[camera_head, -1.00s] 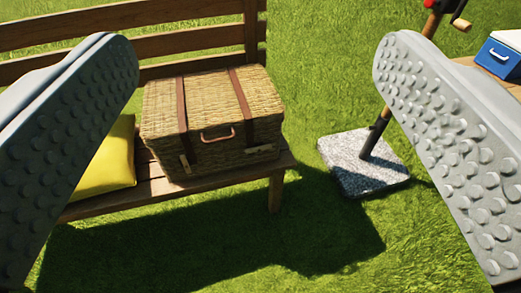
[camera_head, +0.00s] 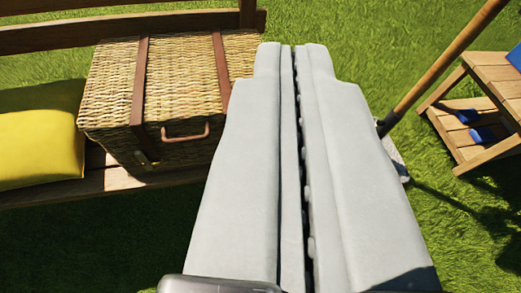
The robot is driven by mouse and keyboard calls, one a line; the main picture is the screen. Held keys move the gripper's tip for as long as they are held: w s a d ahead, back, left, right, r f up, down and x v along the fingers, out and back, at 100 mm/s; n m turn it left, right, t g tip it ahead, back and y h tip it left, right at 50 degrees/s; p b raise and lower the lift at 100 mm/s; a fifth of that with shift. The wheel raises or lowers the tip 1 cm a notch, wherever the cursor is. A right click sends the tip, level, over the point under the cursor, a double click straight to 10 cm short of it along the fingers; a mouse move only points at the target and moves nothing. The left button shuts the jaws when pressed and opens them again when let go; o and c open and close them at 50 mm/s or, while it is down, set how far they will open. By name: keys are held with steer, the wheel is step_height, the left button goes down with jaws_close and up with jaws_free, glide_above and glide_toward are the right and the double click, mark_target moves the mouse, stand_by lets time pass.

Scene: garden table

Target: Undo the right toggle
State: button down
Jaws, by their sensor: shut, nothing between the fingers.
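A wicker hamper (camera_head: 180,85) with two brown leather straps sits on the wooden bench at the left of the view. Its lid looks closed. A brown carry handle (camera_head: 185,134) is on its front face. The left toggle (camera_head: 146,158) shows small at the lower end of the left strap. The right strap (camera_head: 221,72) runs down behind my gripper, so the right toggle is hidden. My gripper (camera_head: 290,52) is shut and empty, with its two grey fingers together. In the picture its tips overlap the hamper's right edge; I cannot tell how far off they are.
A yellow cushion (camera_head: 40,135) lies on the bench (camera_head: 118,179) left of the hamper. At the right are a slanted wooden pole (camera_head: 445,68) and a wooden side table (camera_head: 485,150) with blue items on its lower shelf. Open grass surrounds them.

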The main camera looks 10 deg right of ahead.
steer(key=w+f+g+y, duration=0.1)
steer(key=w+f, duration=0.4)
steer(key=f, duration=0.5)
steer(key=w+d+f+n+g+y, duration=0.1)
steer(key=w+f+g, duration=0.2)
steer(key=w+f, duration=0.3)
steer(key=w+d+f+n+g+y, duration=0.1)
steer(key=w+f, duration=0.4)
steer(key=f, duration=1)
steer(key=shift+w+d+f+g, duration=0.3)
steer(key=shift+w+g, duration=0.1)
steer(key=shift+g, duration=0.4)
steer(key=shift+w+a+f, duration=0.1)
steer(key=s+f+x, duration=0.2)
steer(key=x, duration=1)
steer(key=shift+w+d+f, duration=0.2)
steer(key=shift+w+d, duration=0.05)
